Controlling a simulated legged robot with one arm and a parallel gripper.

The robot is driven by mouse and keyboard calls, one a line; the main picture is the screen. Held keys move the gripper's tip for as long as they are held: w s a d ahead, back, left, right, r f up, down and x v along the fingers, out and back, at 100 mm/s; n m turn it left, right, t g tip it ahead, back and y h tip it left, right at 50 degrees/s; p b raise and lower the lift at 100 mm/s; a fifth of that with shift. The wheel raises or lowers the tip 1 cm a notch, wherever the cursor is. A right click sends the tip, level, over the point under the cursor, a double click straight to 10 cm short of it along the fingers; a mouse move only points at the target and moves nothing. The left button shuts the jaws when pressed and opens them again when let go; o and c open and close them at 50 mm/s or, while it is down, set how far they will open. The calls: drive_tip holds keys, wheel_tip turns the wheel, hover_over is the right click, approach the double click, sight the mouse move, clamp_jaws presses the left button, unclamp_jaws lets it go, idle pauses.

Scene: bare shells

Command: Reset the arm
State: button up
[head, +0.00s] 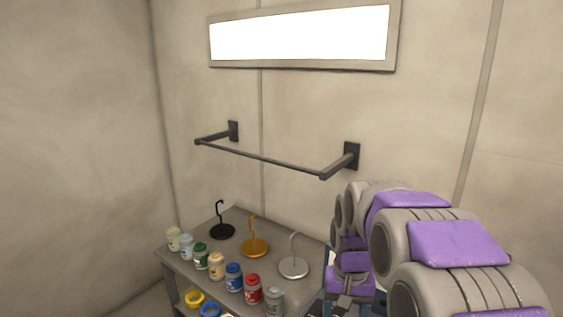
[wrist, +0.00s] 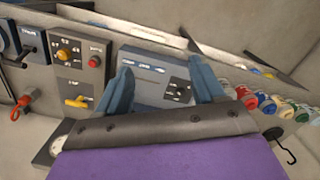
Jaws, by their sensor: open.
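My gripper (wrist: 160,72) shows in the wrist view with its two blue fingers spread apart. Nothing is between the fingers, and a grey control panel (wrist: 148,62) lies beyond them. I cannot tell the distance to the panel. In the head view my purple and grey arm fills the lower right, in front of the right end of the table. The arm hides most of the gripper there.
A grey table (head: 178,265) holds a row of coloured jars and three hook stands: black (head: 222,231), gold (head: 254,248) and silver (head: 293,267). A dark rail (head: 260,158) juts from the wall above. Yellow (head: 195,299) and blue rings sit lower down.

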drive_tip(key=s+f+n+b, duration=0.1)
drive_tip(key=s+f, duration=0.2)
drive_tip(key=s, duration=1.1)
drive_tip(key=s+f+n+b, duration=0.1)
drive_tip(key=s+f+b, duration=0.1)
drive_tip(key=s, duration=1.3)
drive_tip(key=shift+s+d+f+g, duration=0.15)
drive_tip(key=shift+d+f+g, duration=0.2)
drive_tip(key=shift+f, duration=0.3)
drive_tip(key=shift+a, duration=0.1)
drive_tip(key=shift+c, duration=0.5)
